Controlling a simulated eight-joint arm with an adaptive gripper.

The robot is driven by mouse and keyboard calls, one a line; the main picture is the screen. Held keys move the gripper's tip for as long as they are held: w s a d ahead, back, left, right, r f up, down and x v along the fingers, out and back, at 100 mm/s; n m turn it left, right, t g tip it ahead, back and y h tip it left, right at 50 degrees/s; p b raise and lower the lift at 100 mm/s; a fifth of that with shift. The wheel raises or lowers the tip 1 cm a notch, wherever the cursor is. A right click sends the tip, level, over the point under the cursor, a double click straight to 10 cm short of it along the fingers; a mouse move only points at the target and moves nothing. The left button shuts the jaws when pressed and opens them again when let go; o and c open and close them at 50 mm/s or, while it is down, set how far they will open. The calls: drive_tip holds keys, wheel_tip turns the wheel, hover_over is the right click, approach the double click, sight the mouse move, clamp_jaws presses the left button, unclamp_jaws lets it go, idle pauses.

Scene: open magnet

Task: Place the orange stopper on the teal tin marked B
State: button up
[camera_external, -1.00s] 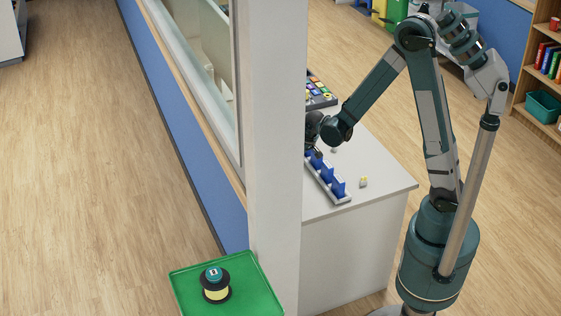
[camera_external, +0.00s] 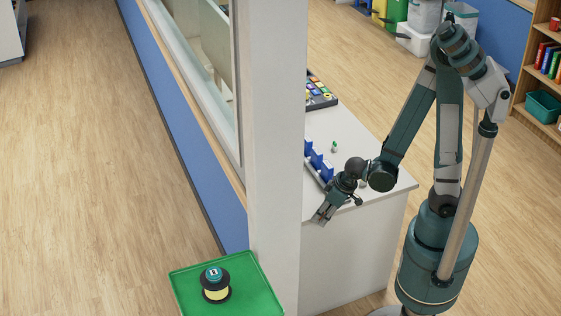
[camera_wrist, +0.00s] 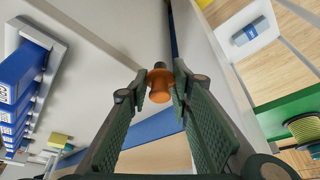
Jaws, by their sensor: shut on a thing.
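The orange stopper (camera_wrist: 158,88) is between my two fingertips in the wrist view, with a dark end on its far side. My gripper (camera_wrist: 157,92) is shut on it; in the outside view my gripper (camera_external: 322,216) points down and left, beside the white counter's near end and the post. I cannot make out a teal tin marked B. A teal-topped piece with a white label (camera_external: 213,273) sits on a black and yellow spool-like thing; its letter is too small to read surely. The stopper cannot be made out in the outside view.
The spool-like thing stands on a green tray (camera_external: 256,284) left of the white post (camera_external: 275,130). The post stands between my gripper and the tray. A rack with blue dividers (camera_external: 316,160) is on the white counter (camera_external: 348,133). A long window wall runs behind the post.

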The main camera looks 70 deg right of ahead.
drive_tip(key=s+a+n, duration=0.2)
drive_tip(key=s+a, duration=0.2)
drive_tip(key=s, duration=0.7)
wheel_tip(320, 180, up, 20)
drive_tip(key=n+g+y+p, duration=0.1)
drive_tip(key=n+y+p, duration=0.2)
drive_tip(key=n+p, duration=0.7)
hover_over(209, 273)
drive_tip(key=s+d+p, duration=0.1)
drive_tip(key=p, duration=0.2)
drive_tip(key=m, duration=0.3)
drive_tip(key=shift+s, duration=0.1)
drive_tip(key=shift+f, duration=0.1)
drive_tip(key=shift+d+f, duration=0.1)
drive_tip(key=shift+f, duration=2.95)
drive_tip(key=shift+f, duration=0.1)
drive_tip(key=shift+f, duration=1.8)
drive_tip(key=shift+f, duration=0.2)
